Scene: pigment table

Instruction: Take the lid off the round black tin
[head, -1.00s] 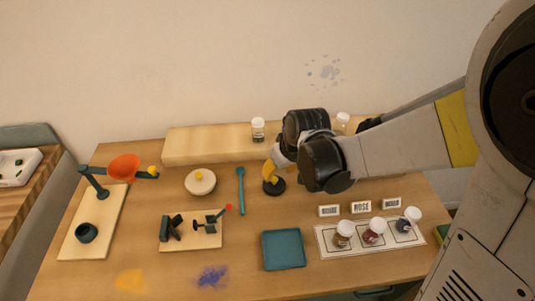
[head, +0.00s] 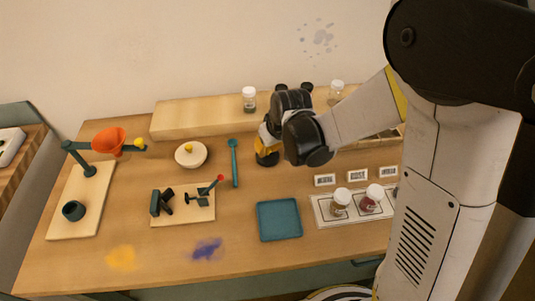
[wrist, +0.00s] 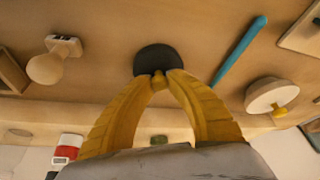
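The round black tin (head: 267,159) stands on the table near its back, below my gripper. In the head view my gripper (head: 265,149) hides part of the tin's top. The lid's seam cannot be made out, and no gap shows between lid and tin.
A raised wooden shelf (head: 195,120) with jars is behind. A teal tray (head: 279,220) lies in front, and a jar board (head: 328,216) is front right.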

